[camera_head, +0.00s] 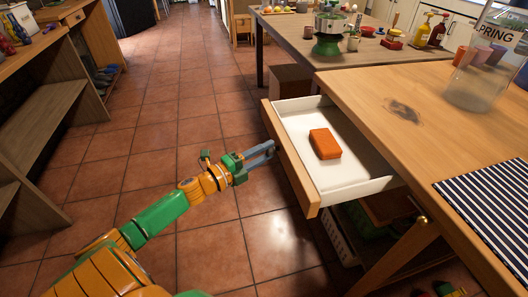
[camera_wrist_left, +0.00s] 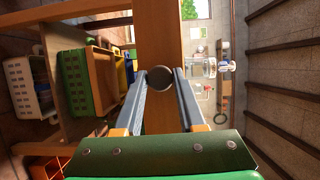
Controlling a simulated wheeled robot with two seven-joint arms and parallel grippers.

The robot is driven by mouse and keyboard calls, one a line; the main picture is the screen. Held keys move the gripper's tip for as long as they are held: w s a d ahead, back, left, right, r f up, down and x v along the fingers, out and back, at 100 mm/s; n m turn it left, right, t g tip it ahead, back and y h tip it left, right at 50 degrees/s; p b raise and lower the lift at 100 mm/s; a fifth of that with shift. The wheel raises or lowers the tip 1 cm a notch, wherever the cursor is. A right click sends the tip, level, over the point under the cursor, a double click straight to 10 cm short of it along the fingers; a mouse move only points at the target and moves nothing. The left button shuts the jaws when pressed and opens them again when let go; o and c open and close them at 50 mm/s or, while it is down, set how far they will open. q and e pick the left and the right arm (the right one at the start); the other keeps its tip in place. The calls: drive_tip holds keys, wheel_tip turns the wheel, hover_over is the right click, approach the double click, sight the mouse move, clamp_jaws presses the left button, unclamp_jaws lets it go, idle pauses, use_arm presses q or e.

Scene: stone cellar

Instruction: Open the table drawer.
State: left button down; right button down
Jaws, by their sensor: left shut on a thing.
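The table drawer (camera_head: 291,170) has a wooden front and a white inside, and it stands pulled out from the wooden table (camera_head: 365,80). An orange block (camera_head: 325,143) lies in it. My left gripper (camera_head: 272,150) is at the outer side of the drawer front. In the left wrist view, its two grey fingers (camera_wrist_left: 160,82) are closed on the round dark knob (camera_wrist_left: 159,77) of the drawer.
A clear jar (camera_head: 474,80) and a striped cloth (camera_head: 490,205) are on the table top. Crates show below the table, such as a green crate (camera_wrist_left: 76,82). The tiled floor (camera_head: 150,120) to the left of the drawer is clear.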

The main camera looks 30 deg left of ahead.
use_arm(q)
drive_tip(key=c, duration=0.8)
unclamp_jaws()
drive_tip(key=p+v, duration=0.1)
drive_tip(key=v, duration=0.6)
